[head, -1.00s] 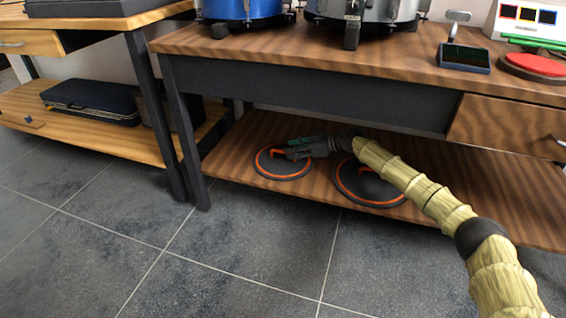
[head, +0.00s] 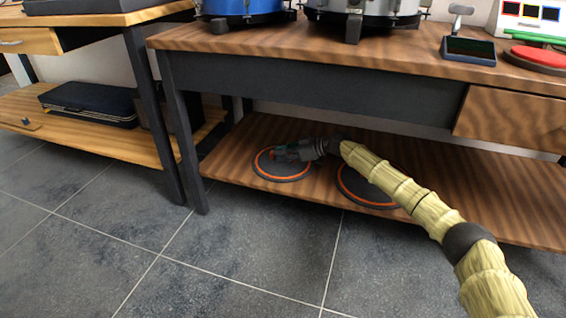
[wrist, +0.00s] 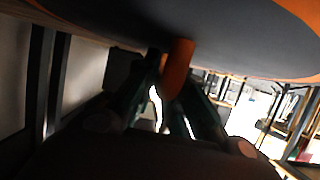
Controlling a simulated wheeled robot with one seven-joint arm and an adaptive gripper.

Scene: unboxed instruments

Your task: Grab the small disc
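The small disc (head: 283,178), dark with an orange ring, lies flat on the lower shelf of the brown workbench, left of a larger similar disc (head: 368,200). My gripper (head: 281,153) reaches in low from the right, over the far part of the small disc, and hides its orange handle in the head view. In the wrist view, a dark disc surface with an orange edge (wrist: 225,40) fills the top. The orange handle (wrist: 178,68) stands at the tips of my gripper's dark green fingers (wrist: 166,92). Whether the fingers press on it cannot be told.
The workbench top (head: 330,50) is close above my arm, with a leg (head: 184,135) at the left. The larger disc lies beneath my arm. A dark case (head: 90,102) lies on the shelf at the left. The right part of the lower shelf (head: 500,190) is clear.

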